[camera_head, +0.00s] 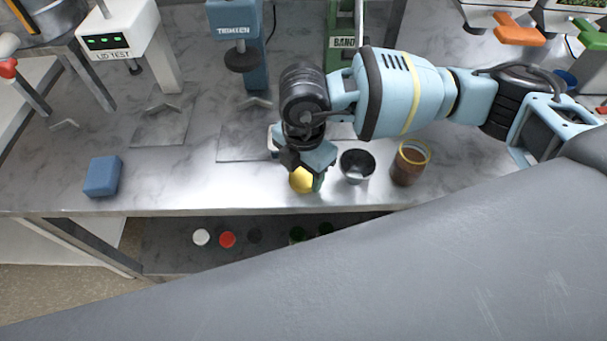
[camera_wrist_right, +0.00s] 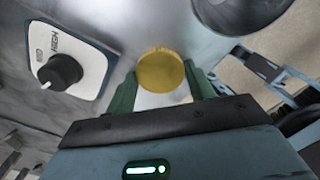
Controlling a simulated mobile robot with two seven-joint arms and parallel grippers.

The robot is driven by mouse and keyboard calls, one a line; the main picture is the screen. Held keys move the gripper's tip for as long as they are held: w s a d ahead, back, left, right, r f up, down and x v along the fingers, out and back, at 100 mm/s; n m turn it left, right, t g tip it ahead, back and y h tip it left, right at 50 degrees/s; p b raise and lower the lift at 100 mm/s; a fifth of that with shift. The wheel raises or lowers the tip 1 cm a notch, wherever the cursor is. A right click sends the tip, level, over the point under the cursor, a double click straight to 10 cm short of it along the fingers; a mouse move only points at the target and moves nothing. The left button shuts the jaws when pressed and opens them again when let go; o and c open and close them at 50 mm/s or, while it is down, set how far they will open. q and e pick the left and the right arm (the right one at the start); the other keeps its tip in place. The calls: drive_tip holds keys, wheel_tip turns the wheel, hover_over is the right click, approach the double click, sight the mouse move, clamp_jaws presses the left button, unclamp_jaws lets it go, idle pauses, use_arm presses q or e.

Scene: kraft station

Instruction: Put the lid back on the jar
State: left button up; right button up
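The yellow lid (camera_head: 301,181) shows under my right gripper (camera_head: 308,172), near the front edge of the bench. In the right wrist view the lid (camera_wrist_right: 161,72) sits between the two green fingers (camera_wrist_right: 160,90), which meet its sides. I cannot tell whether it touches the bench. The jar (camera_head: 408,166), brown inside with a yellow rim and open on top, stands upright to the right of the gripper. My left gripper is not in view.
A dark metal cup (camera_head: 357,167) stands between gripper and jar. A white panel with a black knob (camera_wrist_right: 58,72) is close to the gripper. A blue block (camera_head: 102,176) lies at left. Several caps, one red (camera_head: 227,239), lie on the lower shelf.

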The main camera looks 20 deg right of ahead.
sight(303, 177)
drive_tip(key=c, duration=0.4)
drive_tip(key=shift+r, duration=0.1)
drive_tip(key=shift+r, duration=0.6)
wheel_tip(303, 177, up, 2)
drive_tip(key=shift+r, duration=0.25)
drive_tip(key=s+d, duration=0.2)
drive_tip(key=s, duration=0.2)
drive_tip(key=s+d, duration=0.3)
drive_tip(key=s, duration=0.2)
drive_tip(key=s+d+r, duration=0.1)
drive_tip(key=s+d, duration=0.1)
drive_tip(key=s, duration=0.3)
drive_tip(key=shift+s+d, duration=0.15)
drive_tip(key=shift+d, duration=0.05)
